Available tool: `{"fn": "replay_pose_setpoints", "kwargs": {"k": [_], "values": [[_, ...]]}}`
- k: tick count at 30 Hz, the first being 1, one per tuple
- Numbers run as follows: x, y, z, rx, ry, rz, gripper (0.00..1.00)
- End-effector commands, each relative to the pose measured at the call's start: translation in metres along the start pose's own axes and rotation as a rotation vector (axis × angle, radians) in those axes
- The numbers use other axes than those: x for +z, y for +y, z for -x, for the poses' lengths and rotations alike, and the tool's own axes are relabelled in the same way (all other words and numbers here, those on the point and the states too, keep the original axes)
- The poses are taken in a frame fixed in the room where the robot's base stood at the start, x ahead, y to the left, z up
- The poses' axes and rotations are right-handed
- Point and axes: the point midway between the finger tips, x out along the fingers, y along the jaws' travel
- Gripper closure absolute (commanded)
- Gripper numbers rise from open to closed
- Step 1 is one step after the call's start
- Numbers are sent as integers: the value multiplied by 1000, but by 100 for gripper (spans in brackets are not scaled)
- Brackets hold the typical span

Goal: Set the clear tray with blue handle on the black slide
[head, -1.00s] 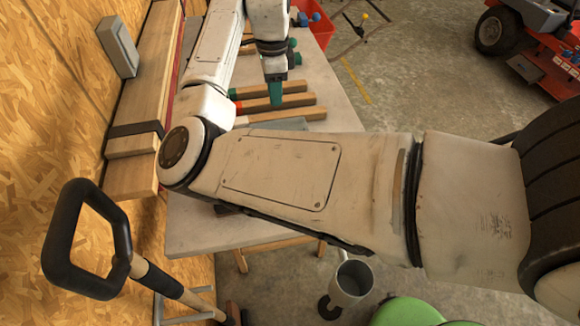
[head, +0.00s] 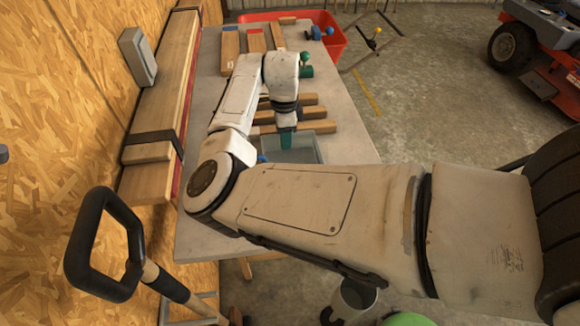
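The clear, grey-looking tray (head: 306,150) lies on the near part of the workbench, partly hidden behind my arm. A small blue part, seemingly its handle (head: 262,158), shows at its left side. My gripper (head: 287,140) points down with teal fingers, over or just inside the tray's far side. The fingers overlap in this view, so I cannot tell whether they are open or touch the tray. At the far end of the bench, wooden strips lie side by side. One strip (head: 278,38) has a dark end, perhaps the black slide; the others have blue and red ends.
More wooden strips (head: 318,113) lie crosswise beyond the tray. A red bin (head: 333,46) is at the bench's far end. Timber (head: 160,110) lines the wall on the left. A shovel handle (head: 100,262) and a grey bucket (head: 356,298) stand near me.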

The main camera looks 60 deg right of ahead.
Motion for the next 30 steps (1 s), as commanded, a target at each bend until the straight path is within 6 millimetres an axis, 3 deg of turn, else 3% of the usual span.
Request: {"fn": "replay_pose_setpoints", "kwargs": {"k": [6, 17, 30], "values": [[0, 0, -1, 0, 0, 0, 67], [0, 0, 0, 0, -1, 0, 100], [0, 0, 0, -1, 0, 0, 100]]}}
